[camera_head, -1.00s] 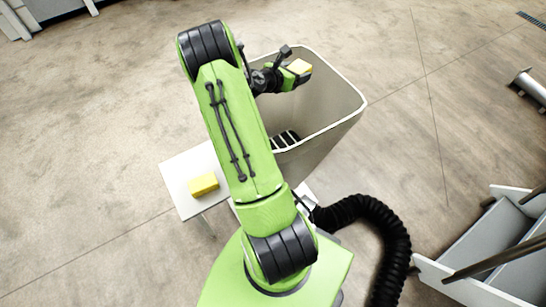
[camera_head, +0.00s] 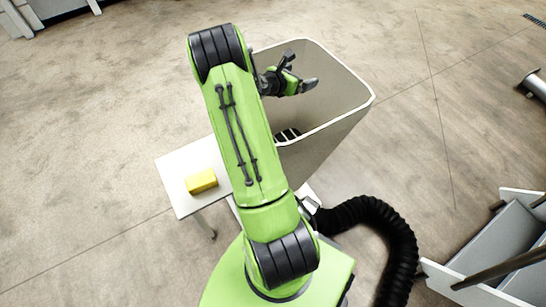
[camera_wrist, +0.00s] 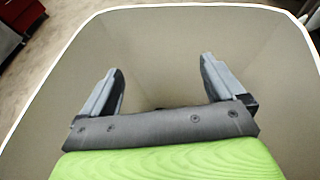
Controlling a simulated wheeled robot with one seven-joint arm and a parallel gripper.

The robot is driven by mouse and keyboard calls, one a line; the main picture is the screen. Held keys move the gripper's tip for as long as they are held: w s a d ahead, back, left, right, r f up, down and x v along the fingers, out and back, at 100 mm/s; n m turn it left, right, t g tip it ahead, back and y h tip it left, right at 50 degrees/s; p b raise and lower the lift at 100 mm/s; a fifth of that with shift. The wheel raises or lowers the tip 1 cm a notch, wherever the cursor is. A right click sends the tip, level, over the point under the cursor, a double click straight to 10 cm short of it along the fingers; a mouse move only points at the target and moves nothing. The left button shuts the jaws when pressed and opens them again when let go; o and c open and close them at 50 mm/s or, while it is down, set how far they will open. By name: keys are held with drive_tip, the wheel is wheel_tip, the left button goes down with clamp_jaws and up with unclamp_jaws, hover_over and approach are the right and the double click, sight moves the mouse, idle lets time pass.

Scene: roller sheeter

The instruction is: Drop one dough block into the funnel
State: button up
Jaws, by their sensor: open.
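The funnel (camera_head: 352,112) is a large, pale, wide-mouthed bin with a white rim, behind my arm in the head view. Its inner walls (camera_wrist: 60,100) fill most of the wrist view. My gripper (camera_head: 304,72) is over the funnel's mouth. In the wrist view its two fingers (camera_wrist: 160,83) are spread apart with nothing between them. A yellow dough block (camera_head: 202,181) lies on the small white table at the left of my arm. No block shows inside the visible part of the funnel; its bottom is partly hidden.
The small white table (camera_head: 178,167) stands left of the funnel. A black ribbed hose (camera_head: 400,245) curves over the floor at right. A grey bin-like frame (camera_head: 500,250) stands at lower right. The floor beyond the funnel is clear.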

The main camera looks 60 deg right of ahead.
drive_tip(key=p+v, duration=0.3)
drive_tip(key=v, duration=1.2)
drive_tip(key=shift+a+r, duration=0.2)
drive_tip(key=shift+a, duration=0.15)
idle(0.7)
